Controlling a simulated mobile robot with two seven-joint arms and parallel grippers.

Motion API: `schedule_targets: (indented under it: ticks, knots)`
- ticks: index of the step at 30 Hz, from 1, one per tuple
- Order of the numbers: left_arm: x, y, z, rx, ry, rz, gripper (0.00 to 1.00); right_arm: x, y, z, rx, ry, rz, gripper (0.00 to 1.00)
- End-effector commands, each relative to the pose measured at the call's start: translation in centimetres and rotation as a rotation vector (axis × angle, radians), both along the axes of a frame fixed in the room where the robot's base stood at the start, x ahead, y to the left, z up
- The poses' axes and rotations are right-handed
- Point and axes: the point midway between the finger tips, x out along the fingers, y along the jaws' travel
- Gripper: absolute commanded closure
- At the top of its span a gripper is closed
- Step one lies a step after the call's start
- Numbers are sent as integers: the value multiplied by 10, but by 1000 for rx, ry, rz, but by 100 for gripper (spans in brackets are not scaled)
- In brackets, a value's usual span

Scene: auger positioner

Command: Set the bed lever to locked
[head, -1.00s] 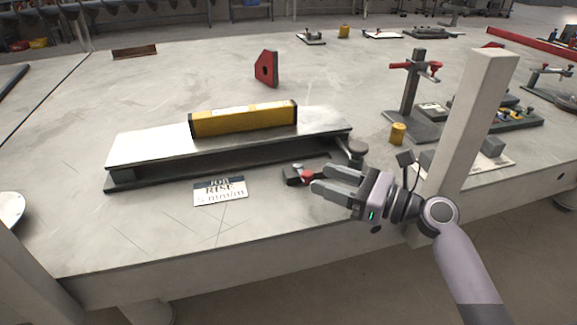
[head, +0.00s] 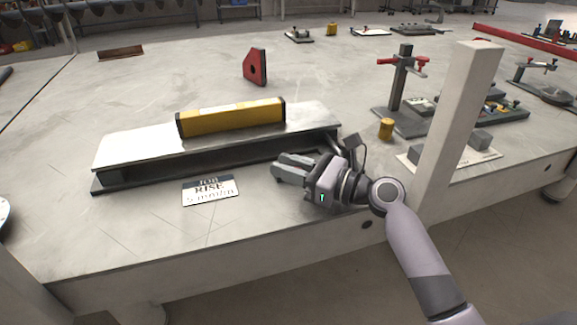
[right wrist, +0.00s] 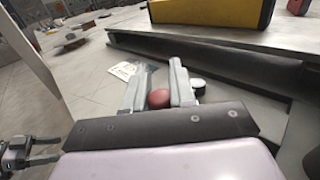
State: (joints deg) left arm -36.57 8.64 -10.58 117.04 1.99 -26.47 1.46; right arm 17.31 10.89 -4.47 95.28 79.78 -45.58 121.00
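The positioner has a long silver bed plate (head: 130,152) over a dark base. The bed lever's red knob (right wrist: 159,98) shows in the right wrist view, between the two fingers of my right gripper (right wrist: 160,68). These fingers stand apart on either side of it; firm contact cannot be made out. In the head view my right gripper (head: 275,170) is at the front right of the bed and hides the lever. A dark round piece with a pale top (right wrist: 198,84) is beside the right finger. My left gripper (right wrist: 57,149) shows small at the left of the right wrist view, its fingers apart.
A yellow level (head: 230,118) lies on the bed plate. A printed card (head: 210,190) lies in front of the bed. A white post (head: 460,130) rises right of my right arm. A red block (head: 255,67) stands behind.

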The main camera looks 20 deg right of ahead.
Motion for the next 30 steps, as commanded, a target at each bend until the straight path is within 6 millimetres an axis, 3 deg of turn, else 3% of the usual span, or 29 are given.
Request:
schedule_targets:
  ticks: [8,19,30]
  knots:
    - [0,1,-3,6,-1,-3,30,0,-2,-1,-2,1,29,100]
    - [1,2,-12,5,-2,-3,30,-1,-11,-1,-2,2,245,100]
    - [1,0,-11,-1,-2,2,30,-2,-12,0,1,1,266,100]
